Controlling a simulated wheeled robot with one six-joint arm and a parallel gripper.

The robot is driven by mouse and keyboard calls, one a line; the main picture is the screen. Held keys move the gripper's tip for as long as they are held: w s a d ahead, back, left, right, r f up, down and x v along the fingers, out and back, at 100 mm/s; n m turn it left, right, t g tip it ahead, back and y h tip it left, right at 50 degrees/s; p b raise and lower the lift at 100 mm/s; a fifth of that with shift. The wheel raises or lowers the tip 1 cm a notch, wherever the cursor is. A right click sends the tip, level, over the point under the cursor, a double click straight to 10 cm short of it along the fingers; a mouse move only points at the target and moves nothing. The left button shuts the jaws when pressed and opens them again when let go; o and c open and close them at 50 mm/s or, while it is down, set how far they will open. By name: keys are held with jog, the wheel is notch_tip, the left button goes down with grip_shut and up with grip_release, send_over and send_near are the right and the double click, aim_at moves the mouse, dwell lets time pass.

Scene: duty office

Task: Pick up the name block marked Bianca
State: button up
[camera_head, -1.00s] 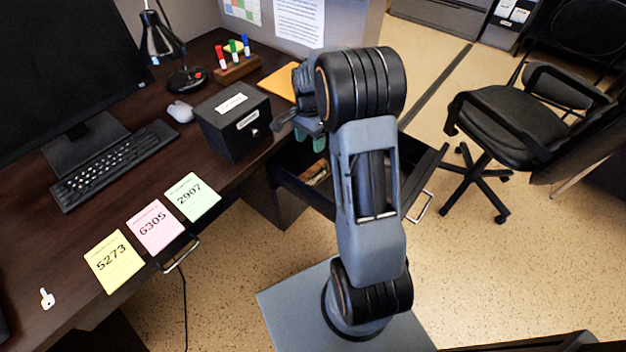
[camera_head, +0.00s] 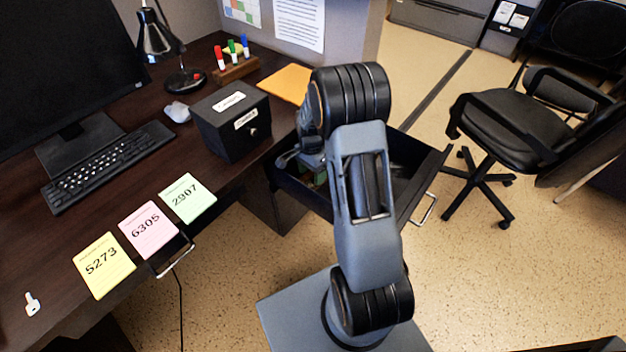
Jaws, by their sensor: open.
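My gripper (camera_head: 290,160) is at the left side of the open desk drawer (camera_head: 432,178), low at its opening. One dark finger shows; my arm hides much of the rest. The jaws are open. Small greenish and brownish items (camera_head: 319,178) show in the drawer just below the gripper, partly covered; I cannot tell what they are. No block with the name Bianca can be read in this view. Much of the drawer's inside is hidden behind my arm.
A black box (camera_head: 232,124) with white labels stands on the desk near the drawer. Sticky notes (camera_head: 149,229), a white key (camera_head: 32,304), a keyboard (camera_head: 108,165) and a marker holder (camera_head: 236,72) lie around. An office chair (camera_head: 515,125) stands at the right.

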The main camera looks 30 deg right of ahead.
jog(key=shift+f, duration=0.25)
jog(key=shift+c, duration=0.2)
jog(key=c, duration=1.1)
